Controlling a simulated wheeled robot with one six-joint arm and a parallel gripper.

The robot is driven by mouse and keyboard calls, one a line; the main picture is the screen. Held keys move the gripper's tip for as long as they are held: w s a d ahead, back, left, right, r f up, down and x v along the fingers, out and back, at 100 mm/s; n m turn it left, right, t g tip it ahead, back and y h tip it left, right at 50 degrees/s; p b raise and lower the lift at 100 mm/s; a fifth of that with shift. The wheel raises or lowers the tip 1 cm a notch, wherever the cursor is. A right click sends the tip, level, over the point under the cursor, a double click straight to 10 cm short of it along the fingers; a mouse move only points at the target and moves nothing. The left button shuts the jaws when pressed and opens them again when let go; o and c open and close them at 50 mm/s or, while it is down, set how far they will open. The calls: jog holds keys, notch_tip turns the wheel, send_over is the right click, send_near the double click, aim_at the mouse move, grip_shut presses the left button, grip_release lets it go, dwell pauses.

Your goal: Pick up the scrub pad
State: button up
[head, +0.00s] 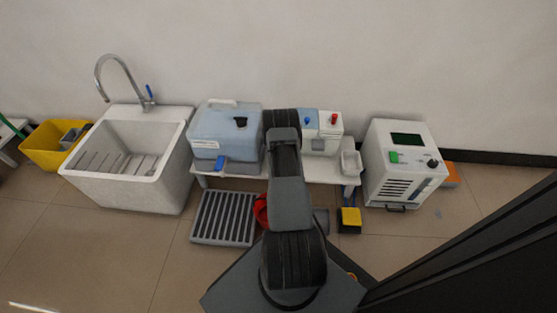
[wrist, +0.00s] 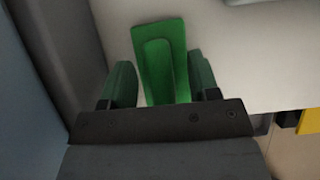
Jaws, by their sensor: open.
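A green pad with a raised, lighter green grip along its middle, which looks like the scrub pad (wrist: 158,32), lies on a white surface in the wrist view. My gripper (wrist: 160,66) is open, with one dark green finger on each side of the pad's raised grip. Gaps show between both fingers and the grip. The near end of the pad is hidden by the gripper body. In the head view my arm hides the pad and the gripper.
A sink (head: 125,165) stands left, a white machine (head: 400,165) right. A grey grate (head: 223,218) and a yellow-black item (head: 350,217) are on the floor.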

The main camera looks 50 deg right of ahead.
grip_shut()
dwell(0.5)
jog(key=shift+r, duration=0.1)
notch_tip(320, 180, up, 18)
jog(key=p, duration=1.3)
